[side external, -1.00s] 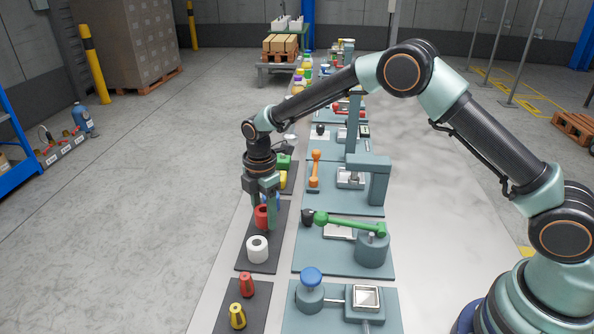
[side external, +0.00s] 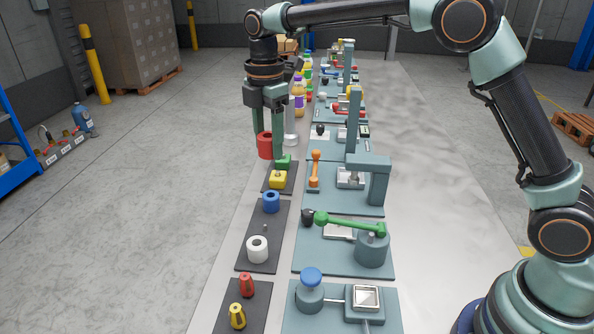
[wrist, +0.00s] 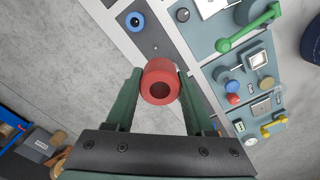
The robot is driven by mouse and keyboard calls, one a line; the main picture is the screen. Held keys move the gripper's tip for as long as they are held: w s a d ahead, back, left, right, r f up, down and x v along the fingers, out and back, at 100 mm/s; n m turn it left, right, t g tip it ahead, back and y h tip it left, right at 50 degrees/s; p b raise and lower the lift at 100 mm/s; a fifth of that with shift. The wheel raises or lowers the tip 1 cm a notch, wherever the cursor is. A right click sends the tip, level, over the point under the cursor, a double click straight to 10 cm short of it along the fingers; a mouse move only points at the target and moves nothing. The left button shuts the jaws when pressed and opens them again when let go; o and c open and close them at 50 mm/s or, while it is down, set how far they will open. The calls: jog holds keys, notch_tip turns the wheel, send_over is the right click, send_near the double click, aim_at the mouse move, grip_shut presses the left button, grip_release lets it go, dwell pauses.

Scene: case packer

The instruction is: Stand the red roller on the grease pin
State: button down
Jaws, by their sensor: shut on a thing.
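The red roller (side external: 264,147) is a hollow cylinder with a hole through it. My gripper (side external: 268,138) is shut on it and holds it upright in the air over the row of dark trays. In the wrist view the roller (wrist: 160,78) sits between the two green fingers. A small bare pin (side external: 265,228) stands on a dark tray (side external: 276,225) between a blue roller (side external: 271,202) and a white roller (side external: 257,249). I cannot tell which pin is the grease pin.
A teal station with a green lever (side external: 345,223) stands right of the tray. Green and yellow blocks (side external: 278,180) lie on the tray beyond. Bottles (side external: 298,100) stand farther back. The tabletop right of the stations is clear.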

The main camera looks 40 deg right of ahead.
jog(key=r, duration=0.1)
send_over(344, 234)
jog(key=w, duration=0.3)
jog(key=f, duration=2)
jog(key=shift+s+d, duration=0.15)
jog(key=shift+d, duration=0.25)
jog(key=shift+c, duration=1.3)
grip_release()
jog(key=shift+f, duration=0.1)
